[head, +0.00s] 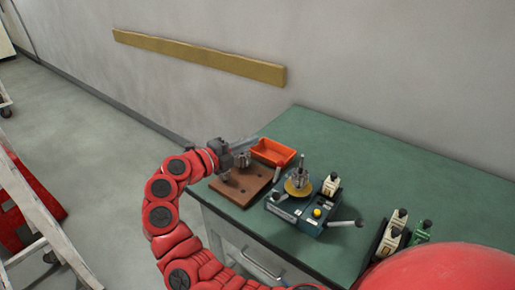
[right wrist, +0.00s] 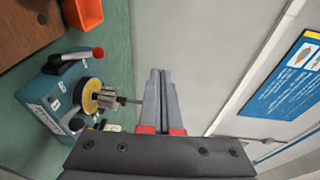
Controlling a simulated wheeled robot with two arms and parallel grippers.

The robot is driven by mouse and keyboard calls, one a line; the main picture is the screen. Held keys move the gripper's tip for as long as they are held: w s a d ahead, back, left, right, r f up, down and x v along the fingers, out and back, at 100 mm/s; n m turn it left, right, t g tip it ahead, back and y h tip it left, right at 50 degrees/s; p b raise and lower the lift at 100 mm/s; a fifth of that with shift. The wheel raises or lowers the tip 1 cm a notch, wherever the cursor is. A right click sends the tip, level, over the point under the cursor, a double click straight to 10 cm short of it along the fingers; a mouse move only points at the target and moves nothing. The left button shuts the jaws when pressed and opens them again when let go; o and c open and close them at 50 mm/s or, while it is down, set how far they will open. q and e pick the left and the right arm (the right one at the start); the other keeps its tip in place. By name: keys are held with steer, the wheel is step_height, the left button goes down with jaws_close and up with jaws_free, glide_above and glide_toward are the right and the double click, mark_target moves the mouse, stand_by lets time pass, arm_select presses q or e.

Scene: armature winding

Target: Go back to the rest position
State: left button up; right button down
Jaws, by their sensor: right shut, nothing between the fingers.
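My right gripper (head: 256,140) shows in the head view at the end of the curved red arm, in front of the far left part of the green table (head: 400,165). Metal parts near the fingers are partly hidden. My left gripper is not in view.
The winding machine (head: 298,211) stands right of the brown board (head: 240,187). The orange bin (head: 273,152) stands behind the board. Pale and green devices (head: 392,235) sit farther right.

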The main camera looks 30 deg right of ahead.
steer(key=shift+a+r, duration=0.15)
steer(key=shift+r, duration=0.05)
stand_by(0.4)
